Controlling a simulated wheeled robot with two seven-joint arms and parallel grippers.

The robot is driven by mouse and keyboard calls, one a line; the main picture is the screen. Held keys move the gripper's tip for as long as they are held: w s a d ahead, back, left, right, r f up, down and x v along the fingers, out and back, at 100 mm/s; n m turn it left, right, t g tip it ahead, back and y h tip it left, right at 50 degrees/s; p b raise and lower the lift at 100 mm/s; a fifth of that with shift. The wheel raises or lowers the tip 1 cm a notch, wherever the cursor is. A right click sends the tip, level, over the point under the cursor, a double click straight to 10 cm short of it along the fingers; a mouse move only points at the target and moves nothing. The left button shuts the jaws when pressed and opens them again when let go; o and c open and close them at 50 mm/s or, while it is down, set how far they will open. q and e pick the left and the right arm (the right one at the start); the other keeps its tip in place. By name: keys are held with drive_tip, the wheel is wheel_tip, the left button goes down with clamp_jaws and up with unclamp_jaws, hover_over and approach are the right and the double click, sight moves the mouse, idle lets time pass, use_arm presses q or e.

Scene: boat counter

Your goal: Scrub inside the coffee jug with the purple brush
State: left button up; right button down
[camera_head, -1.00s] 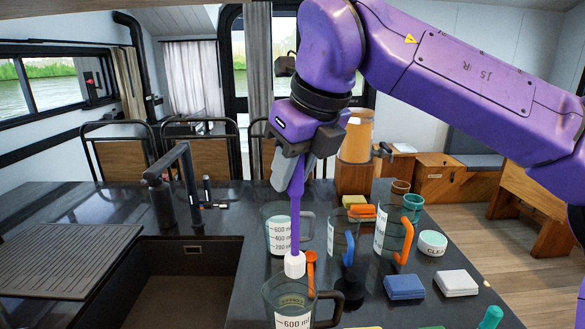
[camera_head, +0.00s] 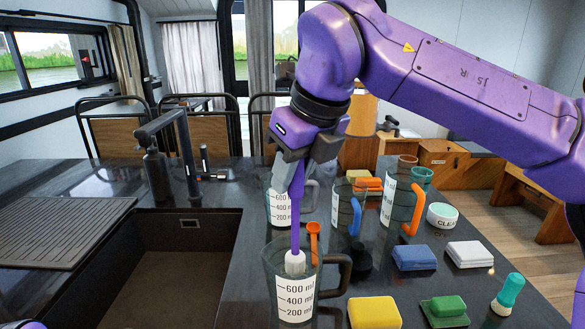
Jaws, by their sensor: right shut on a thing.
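My right gripper (camera_head: 292,170) is shut on the purple handle of the brush (camera_head: 296,215), which points straight down. The brush's white head (camera_head: 295,262) is within the mouth of the front glass jug (camera_head: 294,301), just below its rim. This jug has a dark handle and a white 600/400/200 ml scale; which jug is the coffee jug is not labelled. Whether the head touches the jug wall cannot be told. My left gripper is not in view.
Similar jugs stand behind: one with a grey handle (camera_head: 281,208), one blue-handled (camera_head: 347,210), one orange-handled (camera_head: 392,208). An orange utensil (camera_head: 314,240) is close to the front jug. Sponges (camera_head: 374,312) and a teal-handled brush (camera_head: 509,291) lie right. The sink (camera_head: 172,270) is left.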

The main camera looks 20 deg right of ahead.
sight(294, 215)
drive_tip(key=shift+w+f+b, duration=0.1)
drive_tip(key=shift+f+b, duration=2.6)
drive_tip(key=shift+f, duration=1)
drive_tip(key=shift+f+b, duration=0.5)
drive_tip(key=shift+f, duration=0.1)
drive_tip(key=shift+w, duration=0.1)
